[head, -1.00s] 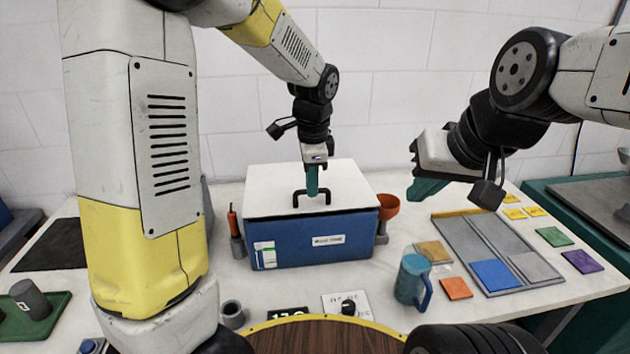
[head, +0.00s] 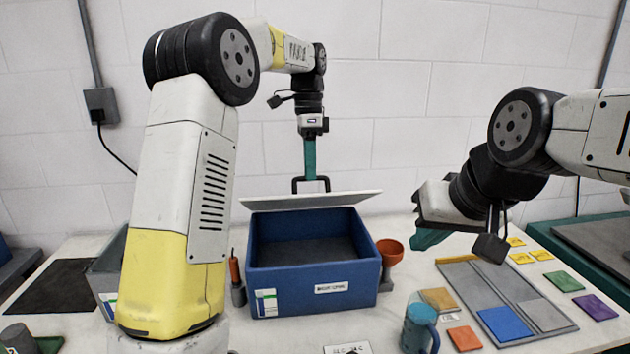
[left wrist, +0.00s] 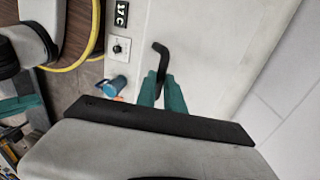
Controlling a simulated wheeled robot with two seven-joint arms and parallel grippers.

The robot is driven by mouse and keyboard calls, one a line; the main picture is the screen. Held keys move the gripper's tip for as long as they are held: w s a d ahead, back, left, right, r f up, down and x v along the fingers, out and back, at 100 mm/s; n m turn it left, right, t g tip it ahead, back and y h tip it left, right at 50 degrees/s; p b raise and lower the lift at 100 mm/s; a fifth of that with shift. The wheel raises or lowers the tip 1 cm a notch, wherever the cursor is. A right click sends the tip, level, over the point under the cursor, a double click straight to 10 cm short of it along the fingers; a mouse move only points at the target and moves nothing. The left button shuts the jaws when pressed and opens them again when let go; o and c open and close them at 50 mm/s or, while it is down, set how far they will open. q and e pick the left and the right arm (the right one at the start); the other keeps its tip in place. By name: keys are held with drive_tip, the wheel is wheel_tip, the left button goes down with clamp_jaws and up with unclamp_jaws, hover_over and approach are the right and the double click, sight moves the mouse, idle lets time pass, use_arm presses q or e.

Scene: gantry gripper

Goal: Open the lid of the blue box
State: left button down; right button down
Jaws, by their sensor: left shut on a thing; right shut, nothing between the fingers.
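The blue box (head: 315,291) stands on the table with its top open, and its dark inside shows no contents. Its pale lid (head: 310,201) is raised over the back of the box and is seen almost edge-on. I cannot tell whether the lid still touches the rear rim. My left gripper (head: 310,178) points down and is shut on the black lid handle (head: 297,185). The handle (left wrist: 161,60) also shows between the teal fingers in the left wrist view. My right gripper (head: 428,238) is shut and empty, apart from the box on the right.
An orange funnel (head: 390,251) stands close to the box's right side, and an orange-handled tool (head: 235,270) at its left. A blue mug (head: 419,328) and a grey tray (head: 480,290) with coloured tiles lie to the right. Behind is a white wall.

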use_arm(q)
drive_tip(key=shift+w+a, duration=0.25)
drive_tip(key=shift+w, duration=0.25)
drive_tip(key=shift+f, duration=0.1)
drive_tip(key=c, duration=1.5)
unclamp_jaws()
drive_tip(key=shift+w, duration=0.15)
drive_tip(key=shift+o, duration=0.2)
drive_tip(key=shift+d, duration=0.1)
wheel_tip(320, 180, up, 8)
drive_tip(key=w, duration=0.1)
drive_tip(key=shift+f, duration=0.1)
